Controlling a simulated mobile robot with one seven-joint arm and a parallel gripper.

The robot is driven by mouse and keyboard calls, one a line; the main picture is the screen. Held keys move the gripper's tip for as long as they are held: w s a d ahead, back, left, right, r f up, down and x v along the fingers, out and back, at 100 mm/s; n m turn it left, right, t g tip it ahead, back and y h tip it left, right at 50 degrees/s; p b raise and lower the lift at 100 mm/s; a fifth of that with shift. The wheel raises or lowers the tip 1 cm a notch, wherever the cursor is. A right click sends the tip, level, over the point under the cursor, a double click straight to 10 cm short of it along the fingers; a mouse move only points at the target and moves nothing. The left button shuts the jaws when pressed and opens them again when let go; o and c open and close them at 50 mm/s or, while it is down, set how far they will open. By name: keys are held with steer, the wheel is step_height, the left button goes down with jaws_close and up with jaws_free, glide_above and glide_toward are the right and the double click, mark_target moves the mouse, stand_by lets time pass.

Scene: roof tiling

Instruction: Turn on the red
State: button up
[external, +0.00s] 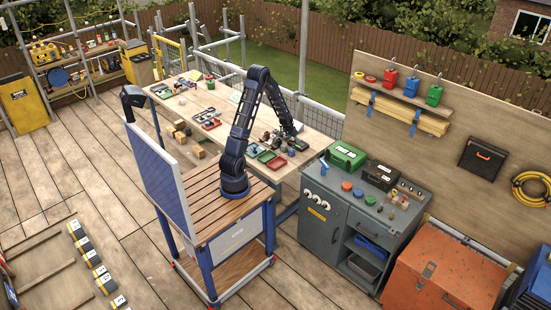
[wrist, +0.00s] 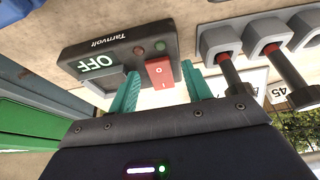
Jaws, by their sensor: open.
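A red rocker switch (wrist: 160,74) marked O and I sits on a dark box (wrist: 105,52) labelled Tarnvolt in the wrist view. The box's display reads OFF, and two small dim lamps sit above the switch. My gripper (wrist: 163,86) is open and empty, its teal fingers spread on either side of the switch. I cannot tell whether a fingertip touches the box. In the external view my gripper (external: 296,145) reaches down at the right end of the long workbench (external: 240,122); the switch is too small to make out there.
Grey blocks with dark red-collared rods (wrist: 232,65) stand close right of the box in the wrist view. A green surface (wrist: 30,130) lies at left. Open coloured trays (external: 268,157) are left of my gripper; a grey cabinet (external: 335,230) stands in front of the bench.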

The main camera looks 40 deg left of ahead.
steer(key=c, duration=1)
steer(key=shift+w+r+g, duration=0.1)
steer(key=shift+w+g, duration=0.2)
steer(key=shift+g, duration=0.7)
steer(key=shift+w+r+g, duration=0.1)
steer(key=shift+w+g, duration=0.15)
steer(key=shift+g, duration=0.75)
steer(key=shift+o, duration=0.2)
steer(key=shift+c, duration=0.2)
steer(key=o, duration=1)
